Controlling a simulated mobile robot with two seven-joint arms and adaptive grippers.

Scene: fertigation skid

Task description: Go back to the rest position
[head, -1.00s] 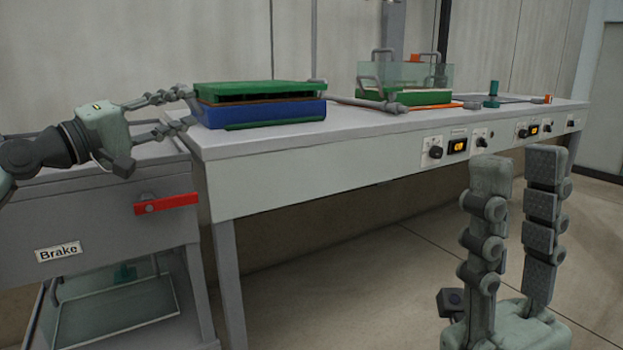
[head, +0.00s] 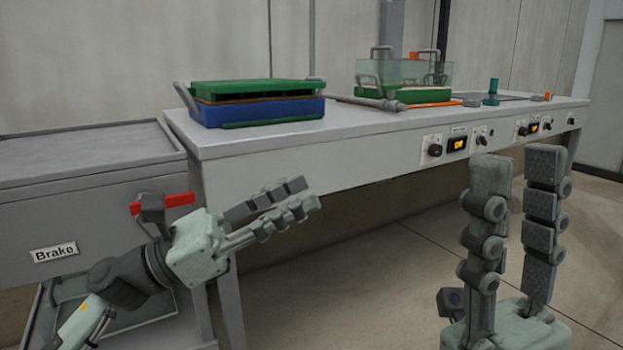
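My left gripper (head: 304,193) is in front of the table, below its top edge. It points up and to the right, holds nothing, and looks open, its fingers seen at a slant. My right gripper (head: 520,158) points straight up at the lower right. Its fingers are apart with nothing between them.
A blue box with a green top (head: 258,103) sits on the left end of the long table (head: 300,147). A grey cart (head: 85,150) with a red handle and a "Brake" label stands at the left. A clear-walled green tray (head: 410,95) sits farther back.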

